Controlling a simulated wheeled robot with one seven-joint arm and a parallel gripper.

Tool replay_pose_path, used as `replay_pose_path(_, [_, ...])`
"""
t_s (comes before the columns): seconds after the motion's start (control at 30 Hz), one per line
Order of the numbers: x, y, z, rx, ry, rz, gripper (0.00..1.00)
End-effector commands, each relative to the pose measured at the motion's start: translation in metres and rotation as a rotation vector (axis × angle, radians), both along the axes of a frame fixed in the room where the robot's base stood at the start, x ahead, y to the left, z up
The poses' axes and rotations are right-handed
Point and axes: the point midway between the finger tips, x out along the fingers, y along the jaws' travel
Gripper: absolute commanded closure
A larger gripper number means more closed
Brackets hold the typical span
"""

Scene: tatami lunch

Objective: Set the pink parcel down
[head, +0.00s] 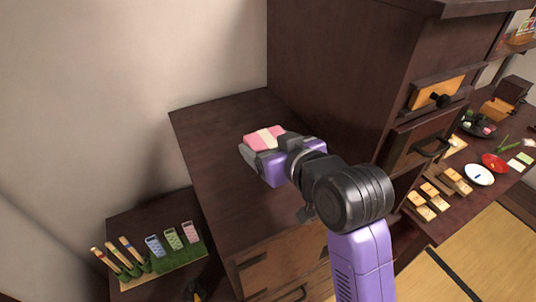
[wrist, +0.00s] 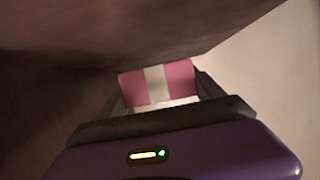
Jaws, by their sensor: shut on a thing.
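The pink parcel (head: 265,138) has a pale band across its middle. My gripper (head: 262,144) is shut on it, over the dark brown top of the low cabinet (head: 205,130). In the wrist view the parcel (wrist: 158,84) sits between the two fingers of my gripper (wrist: 155,95). The head view does not show clearly whether the parcel touches the cabinet top or is held above it.
A tall dark cabinet (head: 335,75) rises right behind my gripper, with a drawer (head: 437,93) on its front. A lower stand at the left holds a green mat (head: 165,262) with several small items. Bare cabinet top lies around my gripper.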

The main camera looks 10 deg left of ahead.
Motion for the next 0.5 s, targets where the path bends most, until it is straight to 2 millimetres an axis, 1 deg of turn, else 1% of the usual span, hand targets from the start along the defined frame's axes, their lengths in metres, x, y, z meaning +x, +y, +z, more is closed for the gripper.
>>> replay_pose_path(0.07, [0.000, 0.000, -0.006, 0.001, 0.001, 0.000, 0.67])
replay_pose_path(0.2, [0.000, 0.000, -0.026, -0.001, 0.003, 0.000, 0.67])
replay_pose_path(0.3, [0.000, 0.000, -0.035, 0.000, 0.000, -0.001, 0.67])
replay_pose_path(0.5, [0.000, 0.000, -0.039, 0.001, -0.002, -0.001, 0.67])
